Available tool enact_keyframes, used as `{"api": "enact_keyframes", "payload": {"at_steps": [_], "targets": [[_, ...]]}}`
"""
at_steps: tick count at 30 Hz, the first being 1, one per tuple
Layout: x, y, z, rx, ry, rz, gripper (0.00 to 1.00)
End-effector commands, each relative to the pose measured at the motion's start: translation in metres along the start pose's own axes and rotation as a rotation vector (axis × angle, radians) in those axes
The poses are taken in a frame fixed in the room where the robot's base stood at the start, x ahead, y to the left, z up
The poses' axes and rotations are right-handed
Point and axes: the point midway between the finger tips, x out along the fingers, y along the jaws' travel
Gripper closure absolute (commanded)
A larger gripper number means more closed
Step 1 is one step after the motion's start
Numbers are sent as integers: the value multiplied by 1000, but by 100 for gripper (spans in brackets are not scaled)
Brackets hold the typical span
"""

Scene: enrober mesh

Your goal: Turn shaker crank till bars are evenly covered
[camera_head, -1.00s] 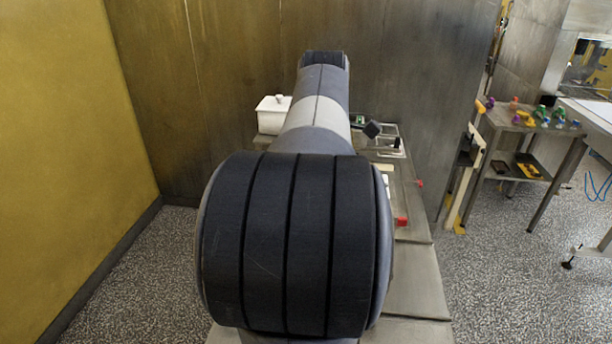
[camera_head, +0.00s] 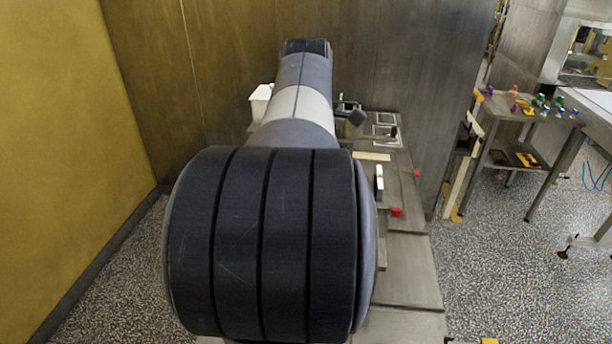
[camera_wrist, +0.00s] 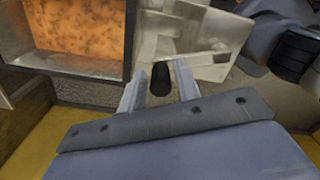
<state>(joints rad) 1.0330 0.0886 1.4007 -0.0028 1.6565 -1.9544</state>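In the wrist view, my gripper (camera_wrist: 160,70) has its two pale fingers apart. A black cylindrical knob (camera_wrist: 160,80) shows between them, with a visible gap on each side; it looks like a crank handle. A pale metal plate or bracket (camera_wrist: 192,42) lies just beyond it. At upper left is a metal-framed panel with a mottled orange-brown surface (camera_wrist: 80,30); I cannot make out separate bars on it. In the head view my arm hides my gripper and much of the metal bench (camera_head: 405,260).
In the head view, a white container (camera_head: 260,101) is partly hidden behind my arm. Red pieces (camera_head: 397,212) sit along the bench's right side. A side table (camera_head: 527,116) with colourful small items stands at right. A yellow wall (camera_head: 60,130) is at left. Speckled floor lies open at lower right.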

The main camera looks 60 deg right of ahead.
Motion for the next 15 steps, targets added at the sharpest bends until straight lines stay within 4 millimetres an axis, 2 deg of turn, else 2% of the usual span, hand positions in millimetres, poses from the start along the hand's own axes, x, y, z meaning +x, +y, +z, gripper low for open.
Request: {"api": "enact_keyframes", "payload": {"at_steps": [3,11,15], "targets": [[0,0,0,0,1,0,58],[-1,0,0,1,1,1,58],[-11,1,0,1,0,2,58]]}}
